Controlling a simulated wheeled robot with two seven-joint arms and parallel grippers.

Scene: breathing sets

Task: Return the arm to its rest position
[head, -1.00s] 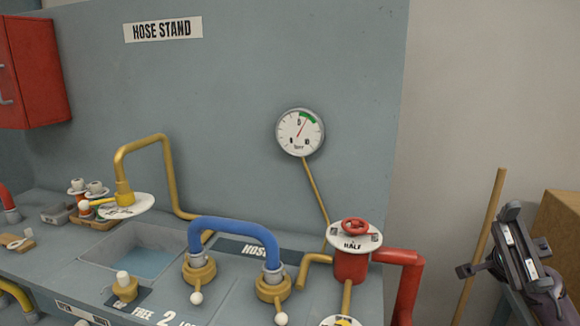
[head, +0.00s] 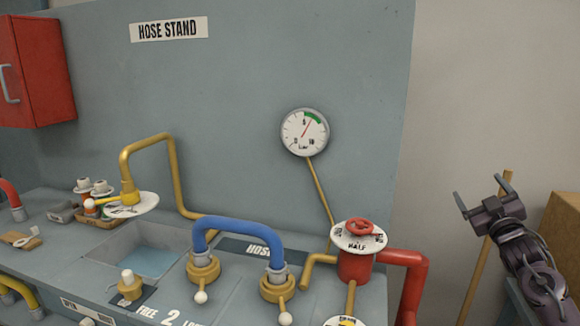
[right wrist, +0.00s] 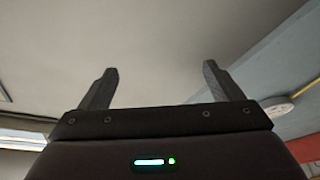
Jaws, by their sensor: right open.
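My right gripper (head: 482,195) is raised at the right of the head view, in front of the bare wall and clear of the hose stand. Its two fingers are spread with nothing between them. The right wrist view also shows the open, empty fingers (right wrist: 160,85) against a pale surface. My left gripper is in neither view.
The hose stand's counter holds a red valve (head: 355,262), a blue hose (head: 238,228) on two yellow fittings, and a sink (head: 140,255). A gauge (head: 305,132) is on the panel. A wooden pole (head: 478,265) and a cardboard box (head: 565,240) stand near my right arm.

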